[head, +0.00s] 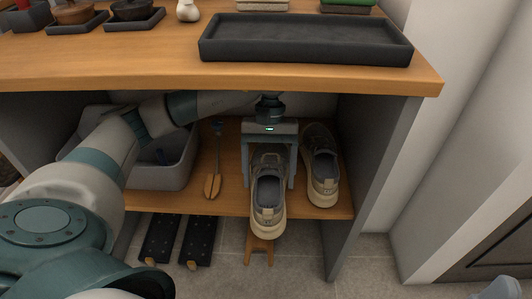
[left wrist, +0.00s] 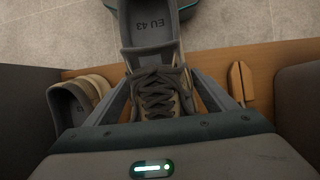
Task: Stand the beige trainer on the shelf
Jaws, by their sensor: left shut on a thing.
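The beige trainer (head: 268,205), with grey upper and pale sole, is between the fingers of my left gripper (head: 270,180) in the head view. The gripper is shut on it from above, around the laced part. Its heel points out to the front and overlaps the front edge of the wooden shelf (head: 165,202). In the left wrist view the trainer (left wrist: 152,62) shows laces and an "EU 43" insole. I cannot tell whether its sole touches the shelf. A matching trainer (head: 321,168) stands on the shelf to the right; it also shows in the left wrist view (left wrist: 75,100).
The bench side panel (head: 368,175) bounds the right. The bench top (head: 130,62) is overhead, with a dark tray (head: 305,52). Dark slabs (head: 160,238) lie on the floor.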

